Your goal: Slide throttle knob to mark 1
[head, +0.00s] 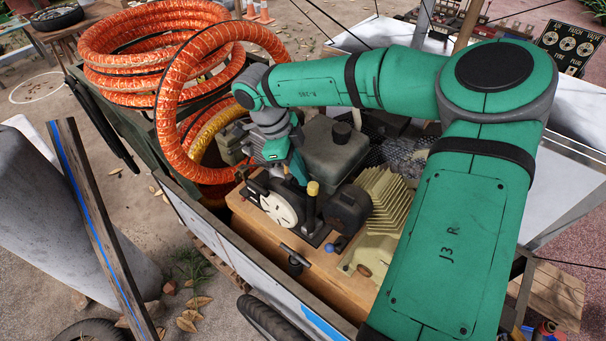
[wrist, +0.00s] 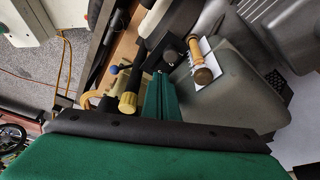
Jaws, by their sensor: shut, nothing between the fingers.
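My gripper (head: 298,172) points down over the engine on the cart. In the wrist view its green fingers (wrist: 160,98) are together, with nothing seen between them. A yellow knob (head: 313,188) on a dark upright post stands just right of the fingers in the head view. It also shows in the wrist view (wrist: 128,101), just left of the fingers and apart from them. A turned wooden knob (wrist: 203,75) lies over a white plate (wrist: 207,50) to the fingers' right in the wrist view. I cannot tell which knob is the throttle, and no mark 1 is readable.
A white disc (head: 280,208), a grey tank (head: 333,150) and a finned tan block (head: 384,200) crowd the engine area. A blue ball knob (head: 328,247) and a black T-handle (head: 295,260) stand nearby. Orange hose coils (head: 150,95) rise at the cart's far left.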

